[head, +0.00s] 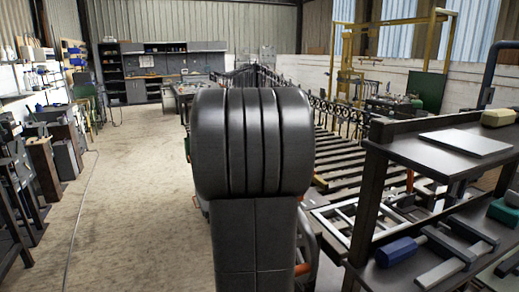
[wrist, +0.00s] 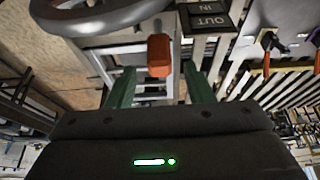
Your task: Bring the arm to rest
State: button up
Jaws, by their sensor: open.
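My gripper (wrist: 158,76) shows in the wrist view with its two green fingers apart. An orange-red block-like part (wrist: 159,55) shows in the gap between and beyond the fingers. I cannot tell whether either finger touches it. In the head view my own dark arm (head: 252,150) stands upright in the middle of the picture and my gripper is hidden.
A dark shelf unit (head: 372,190) with tools, including a blue-headed mallet (head: 398,252), stands close on the right. A slatted rack (head: 345,160) lies behind my arm. Benches line the left wall (head: 50,150). The concrete floor (head: 130,200) at left is clear.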

jog(key=x, duration=0.5)
jog(key=shift+s+a+f+b, duration=0.1)
jog(key=shift+a+b, duration=0.05)
jog(key=shift+b, duration=0.2)
jog(key=shift+f+b, duration=0.45)
jog(key=shift+f, duration=0.3)
jog(key=shift+r, duration=0.1)
